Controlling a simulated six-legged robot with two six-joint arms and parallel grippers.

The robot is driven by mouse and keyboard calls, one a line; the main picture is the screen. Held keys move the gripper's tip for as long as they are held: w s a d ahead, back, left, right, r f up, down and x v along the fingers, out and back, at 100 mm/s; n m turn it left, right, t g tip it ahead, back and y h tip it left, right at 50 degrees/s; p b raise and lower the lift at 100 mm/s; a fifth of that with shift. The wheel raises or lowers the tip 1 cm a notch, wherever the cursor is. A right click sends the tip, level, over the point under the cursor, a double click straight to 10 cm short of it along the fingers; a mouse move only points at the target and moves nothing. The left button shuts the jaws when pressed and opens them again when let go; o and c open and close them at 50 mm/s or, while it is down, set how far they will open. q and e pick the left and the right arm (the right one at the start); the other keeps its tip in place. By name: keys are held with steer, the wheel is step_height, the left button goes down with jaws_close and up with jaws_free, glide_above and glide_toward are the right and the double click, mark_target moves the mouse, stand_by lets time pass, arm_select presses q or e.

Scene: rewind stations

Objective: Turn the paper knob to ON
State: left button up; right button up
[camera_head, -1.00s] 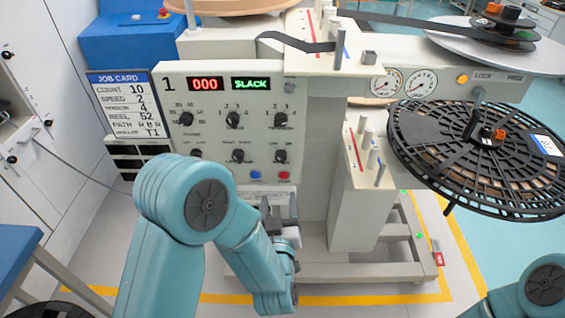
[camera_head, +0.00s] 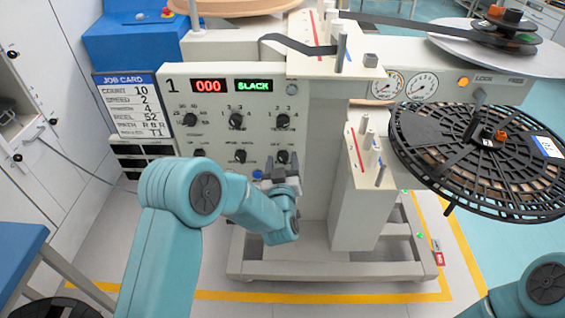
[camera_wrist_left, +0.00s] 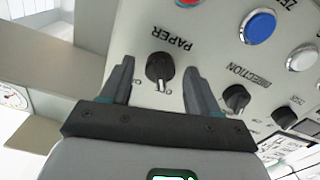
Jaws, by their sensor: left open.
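The paper knob (camera_wrist_left: 160,68) is a black rotary knob on the light grey panel, under the upside-down word PAPER in the left wrist view. In the head view the paper knob (camera_head: 283,157) is at the lower right of the control panel, just above my left gripper (camera_head: 280,170). In the left wrist view my left gripper (camera_wrist_left: 157,82) is open, with one finger on each side of the knob and a gap to each. I cannot tell how far the fingertips are from the panel. My right gripper is out of view.
The direction knob (camera_wrist_left: 236,98) sits close to the right-hand finger in the left wrist view. A blue button (camera_wrist_left: 258,26) and a red button are beyond. A large black reel (camera_head: 480,165) stands out at the right in the head view.

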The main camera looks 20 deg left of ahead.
arm_select(q)
steer(key=c, duration=1)
steer(key=shift+c, duration=0.2)
steer(key=shift+f+m+b, duration=0.15)
steer(key=shift+m+b, duration=0.55)
steer(key=shift+m, duration=0.2)
steer(key=m+b, duration=0.1)
steer(key=m, duration=0.2)
steer(key=shift+b, duration=0.35)
steer(key=m+b, duration=0.1)
steer(key=m, duration=0.2)
steer(key=shift+d+m, duration=0.1)
steer(key=shift+m, duration=1.9)
steer(key=o, duration=1)
